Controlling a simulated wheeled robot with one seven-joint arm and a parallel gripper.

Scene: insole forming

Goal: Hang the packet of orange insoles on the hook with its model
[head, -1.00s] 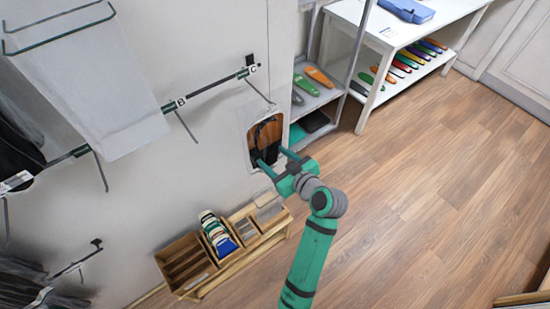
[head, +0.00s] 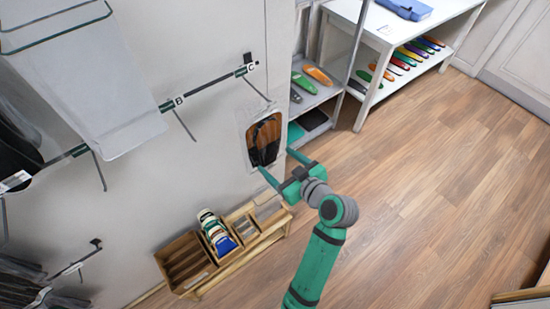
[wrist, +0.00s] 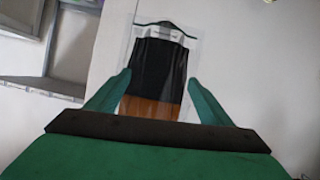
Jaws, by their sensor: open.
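The clear packet of insoles (head: 264,138), black with orange-brown, hangs upright by the pale wall, just below the outer end of the hook marked C (head: 257,90). I cannot tell from the pictures whether the hook passes through its top. My gripper (head: 279,164) is open, its two green fingers pointing at the packet's lower part and apart from each other. In the wrist view the packet (wrist: 158,75) shows between the fingertips (wrist: 164,80), with a dark curved strip at its top and the orange part lower. The fingers do not grip it.
A hook marked B (head: 184,124) is on the same rail to the left. A wooden rack (head: 188,262) with coloured pieces stands below. Grey shelves (head: 316,95) and a white table (head: 375,42) with coloured insoles stand to the right. The wooden floor is clear.

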